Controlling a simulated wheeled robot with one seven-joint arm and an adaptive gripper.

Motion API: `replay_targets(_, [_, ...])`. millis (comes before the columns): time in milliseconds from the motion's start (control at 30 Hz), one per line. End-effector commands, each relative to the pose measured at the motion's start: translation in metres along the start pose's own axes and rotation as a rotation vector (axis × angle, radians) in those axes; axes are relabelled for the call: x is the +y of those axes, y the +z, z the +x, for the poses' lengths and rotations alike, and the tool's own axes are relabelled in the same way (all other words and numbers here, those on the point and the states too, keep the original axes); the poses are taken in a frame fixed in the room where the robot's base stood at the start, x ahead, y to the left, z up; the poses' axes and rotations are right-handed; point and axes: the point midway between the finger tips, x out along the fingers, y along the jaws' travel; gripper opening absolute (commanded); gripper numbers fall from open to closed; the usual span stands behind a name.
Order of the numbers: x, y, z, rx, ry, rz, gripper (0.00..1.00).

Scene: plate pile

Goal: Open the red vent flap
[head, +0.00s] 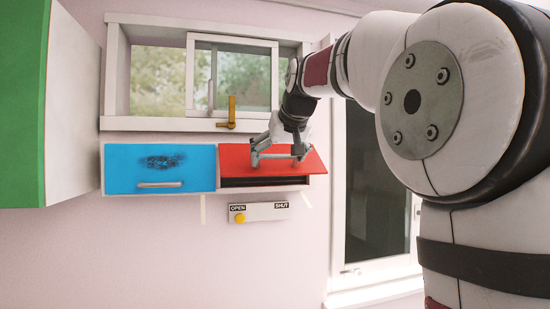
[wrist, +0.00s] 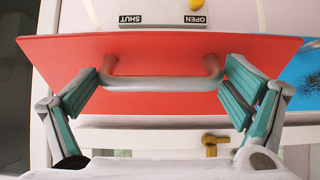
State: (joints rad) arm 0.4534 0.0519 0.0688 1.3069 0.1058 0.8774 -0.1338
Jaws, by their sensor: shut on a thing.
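The red vent flap (head: 233,165) is on the wall box below the window, tilted partly open with its lower edge out from the box and a dark gap beneath it. It fills the upper middle of the wrist view (wrist: 160,57), where its grey bar handle (wrist: 165,83) crosses the panel. My gripper (head: 279,156) is at the handle, with one green-padded finger at each end of the bar in the wrist view (wrist: 164,78). It is shut on the handle. In the head view the fingers partly hide the handle.
A blue flap (head: 128,174) with its own handle sits left of the red one, closed. Below is an OPEN/SHUT plate (head: 262,211) with a yellow knob at OPEN. A brass window latch (head: 232,113) is just above. A green-sided cabinet (head: 22,100) stands at left.

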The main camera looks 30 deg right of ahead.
Motion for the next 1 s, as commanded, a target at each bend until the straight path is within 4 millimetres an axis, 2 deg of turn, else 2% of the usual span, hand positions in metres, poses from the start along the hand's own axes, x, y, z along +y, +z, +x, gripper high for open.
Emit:
replay_targets(33, [-0.002, -0.007, -0.003, 0.023, -0.003, 0.000, 1.00])
replay_targets(333, [-0.001, -0.004, -0.002, 0.014, 0.000, -0.001, 1.00])
replay_targets(467, [-0.001, -0.004, -0.009, 0.014, 0.000, -0.001, 1.00])
replay_targets(1000, [-0.001, -0.004, -0.105, 0.017, -0.001, -0.001, 1.00])
